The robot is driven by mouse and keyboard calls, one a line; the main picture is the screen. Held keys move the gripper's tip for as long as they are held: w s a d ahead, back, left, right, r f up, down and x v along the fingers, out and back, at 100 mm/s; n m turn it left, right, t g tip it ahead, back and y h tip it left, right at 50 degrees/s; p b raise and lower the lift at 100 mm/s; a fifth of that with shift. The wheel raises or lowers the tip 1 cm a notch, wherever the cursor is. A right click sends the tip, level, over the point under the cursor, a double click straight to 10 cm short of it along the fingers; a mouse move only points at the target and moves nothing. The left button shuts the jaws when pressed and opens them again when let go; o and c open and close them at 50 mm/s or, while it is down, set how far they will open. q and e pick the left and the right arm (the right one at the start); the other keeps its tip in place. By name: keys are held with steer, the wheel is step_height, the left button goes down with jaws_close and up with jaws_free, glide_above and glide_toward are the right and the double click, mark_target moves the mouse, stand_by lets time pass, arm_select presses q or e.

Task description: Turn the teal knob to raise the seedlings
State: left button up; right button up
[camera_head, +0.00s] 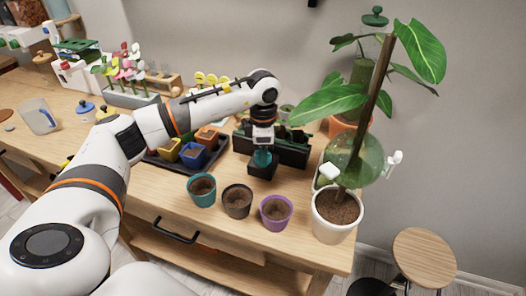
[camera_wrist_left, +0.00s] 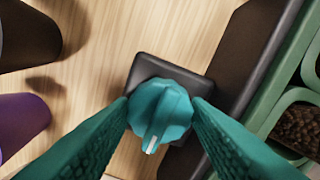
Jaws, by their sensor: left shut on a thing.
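The teal knob (camera_wrist_left: 160,108) sits on a small dark square base (camera_wrist_left: 145,68), which also shows in the head view (camera_head: 262,172). A white mark on the knob points to the bottom of the left wrist view. My left gripper (camera_head: 262,158) comes down on it from above, with its teal textured fingers on both sides of the knob, shut on it. In the head view the fingers mostly hide the knob. Behind the base stands a long dark planter (camera_head: 291,152); a green rack with round holes and dark soil (camera_wrist_left: 290,95) shows beside it. I cannot make out seedlings. My right gripper is not in view.
A teal pot (camera_head: 202,190), a dark pot (camera_head: 237,201) and a purple pot (camera_head: 276,212) stand in front of the base. A large potted plant (camera_head: 338,212) stands at right. A tray of small colored pots (camera_head: 193,155) is at left, partly behind my arm.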

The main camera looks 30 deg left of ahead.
arm_select(q)
steer(key=shift+w+r, duration=0.1)
steer(key=o, duration=0.9)
steer(key=shift+o, duration=0.5)
